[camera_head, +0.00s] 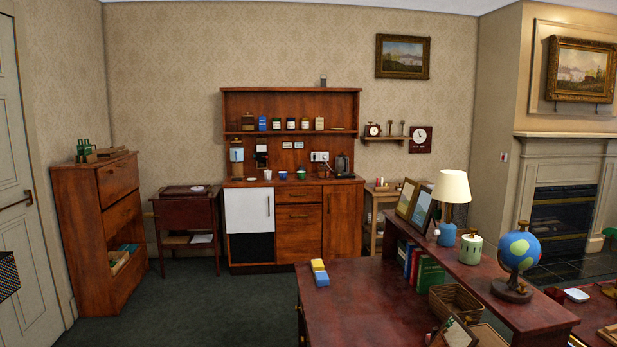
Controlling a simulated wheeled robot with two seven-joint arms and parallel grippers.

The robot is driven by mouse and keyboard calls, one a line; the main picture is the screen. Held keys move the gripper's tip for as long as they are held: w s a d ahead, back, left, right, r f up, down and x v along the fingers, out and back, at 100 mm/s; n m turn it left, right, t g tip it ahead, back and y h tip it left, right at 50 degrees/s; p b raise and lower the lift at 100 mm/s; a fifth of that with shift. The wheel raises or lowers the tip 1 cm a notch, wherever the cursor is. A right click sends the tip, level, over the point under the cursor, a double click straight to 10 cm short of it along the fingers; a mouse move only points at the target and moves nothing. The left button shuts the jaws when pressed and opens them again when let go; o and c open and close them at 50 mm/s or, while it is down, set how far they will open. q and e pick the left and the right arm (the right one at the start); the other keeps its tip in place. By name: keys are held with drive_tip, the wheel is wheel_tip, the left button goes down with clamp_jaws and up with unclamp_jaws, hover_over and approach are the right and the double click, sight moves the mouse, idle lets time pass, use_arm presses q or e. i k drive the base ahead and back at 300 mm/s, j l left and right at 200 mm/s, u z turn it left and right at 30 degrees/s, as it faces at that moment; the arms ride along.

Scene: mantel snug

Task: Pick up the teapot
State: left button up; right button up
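I cannot make out a clear teapot in the head view. A dark kettle-like vessel (342,165) stands at the right end of the counter of the wooden cabinet (342,222) by the back wall. It is too small to tell whether it is a teapot. Small cups (283,175) and coffee-making items stand to its left on the same counter. Neither my left nor my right gripper is in view.
A dark red desk (350,310) fills the front right, with a globe (520,249), a lamp (451,188) and a wicker basket (455,302). A side table (186,212) and chest (82,215) stand left. Green carpet (190,305) is clear between.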

sight(323, 172)
drive_tip(key=i+j+u, duration=0.35)
drive_tip(key=i+j, duration=0.25)
drive_tip(key=i+j+u, duration=0.3)
drive_tip(key=i+j, duration=0.25)
drive_tip(key=i, duration=0.15)
drive_tip(key=i+z, duration=0.25)
drive_tip(key=i, duration=0.4)
drive_tip(key=i+j+z, duration=0.25)
drive_tip(key=i, duration=1.8)
drive_tip(key=i+z, duration=0.3)
drive_tip(key=i, duration=1.15)
drive_tip(key=i+z, duration=0.4)
drive_tip(key=i, duration=0.35)
drive_tip(key=i+j+z, duration=0.15)
drive_tip(key=i+z, duration=0.25)
drive_tip(key=i, duration=0.4)
drive_tip(key=i+j+z, duration=0.2)
drive_tip(key=i, duration=0.3)
drive_tip(key=i+j+z, duration=0.25)
drive_tip(key=i, duration=0.25)
drive_tip(key=l, duration=0.1)
